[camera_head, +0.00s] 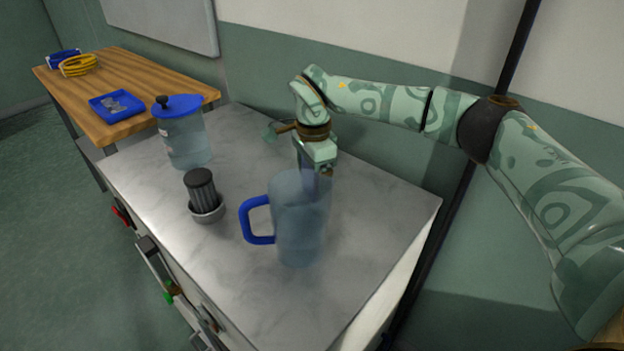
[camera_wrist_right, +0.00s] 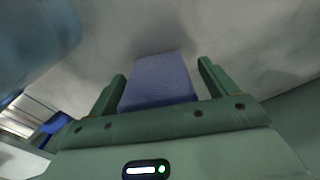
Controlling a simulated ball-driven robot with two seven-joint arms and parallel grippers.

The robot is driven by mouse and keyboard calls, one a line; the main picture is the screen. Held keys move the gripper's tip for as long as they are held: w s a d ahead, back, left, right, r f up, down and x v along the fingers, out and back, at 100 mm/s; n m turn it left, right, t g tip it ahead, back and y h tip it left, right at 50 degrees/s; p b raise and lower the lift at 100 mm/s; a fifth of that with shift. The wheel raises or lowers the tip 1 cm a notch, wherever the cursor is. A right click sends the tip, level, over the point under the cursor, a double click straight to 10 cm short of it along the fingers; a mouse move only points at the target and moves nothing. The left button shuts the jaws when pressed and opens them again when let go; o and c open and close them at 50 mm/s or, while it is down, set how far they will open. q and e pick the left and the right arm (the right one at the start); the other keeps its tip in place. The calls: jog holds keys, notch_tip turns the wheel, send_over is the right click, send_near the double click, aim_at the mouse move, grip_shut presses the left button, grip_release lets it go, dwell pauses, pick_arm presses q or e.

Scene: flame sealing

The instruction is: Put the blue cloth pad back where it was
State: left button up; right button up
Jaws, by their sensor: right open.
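The blue cloth pad (camera_wrist_right: 158,82) shows in the right wrist view between the two green fingers of my right gripper (camera_wrist_right: 161,72). The fingers are apart, with a gap between the pad and the right-hand finger. I cannot tell whether the pad touches the left-hand finger. In the head view my right gripper (camera_head: 318,158) points down just behind the clear jug (camera_head: 300,235). The jug partly hides its fingers, and a bluish strip shows dimly there. My left gripper is not in view.
The jug has a blue handle (camera_head: 257,238). A dark ribbed cylinder (camera_head: 201,188) in a grey cup and a blue-lidded clear container (camera_head: 186,142) stand left on the grey worktop (camera_head: 360,225). A wooden table (camera_head: 140,75) holds a blue tray (camera_head: 117,105). The right worktop is clear.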

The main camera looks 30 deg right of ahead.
jog(key=shift+r, duration=0.1)
jog(key=c, duration=1.2)
jog(key=shift+o, duration=0.2)
